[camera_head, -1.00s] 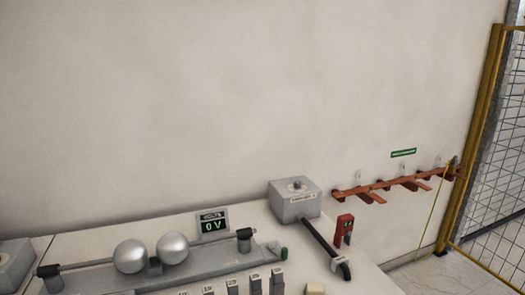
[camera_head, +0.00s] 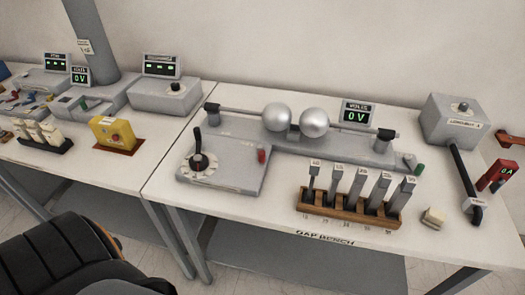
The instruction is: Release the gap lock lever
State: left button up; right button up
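The gap bench (camera_head: 265,215) carries two silver spheres, a left sphere (camera_head: 277,117) and a right sphere (camera_head: 314,122), close together on a horizontal rod. In front of the left sphere is a grey plate (camera_head: 225,168). A black upright lever (camera_head: 197,142) stands on its round white dial (camera_head: 200,163), and a small red peg (camera_head: 262,156) stands at its right. A small green knob (camera_head: 419,169) sits at the right end of the sphere stand. I cannot read which of these is labelled as the gap lock lever. Neither gripper is in view.
A wooden rack (camera_head: 345,206) holds several grey upright gauges at the bench front. A voltmeter (camera_head: 357,114) reads 0 V. A grey box (camera_head: 452,122) with a black bar stands right. On the left table are a yellow box (camera_head: 113,133) and instruments.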

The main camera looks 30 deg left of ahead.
aim_at(261, 153)
jog(key=k+u, duration=0.1)
jog(key=u, duration=0.3)
jog(key=k+u, duration=0.1)
jog(key=u, duration=0.3)
jog(key=k+j+u, duration=0.1)
jog(key=u, duration=0.3)
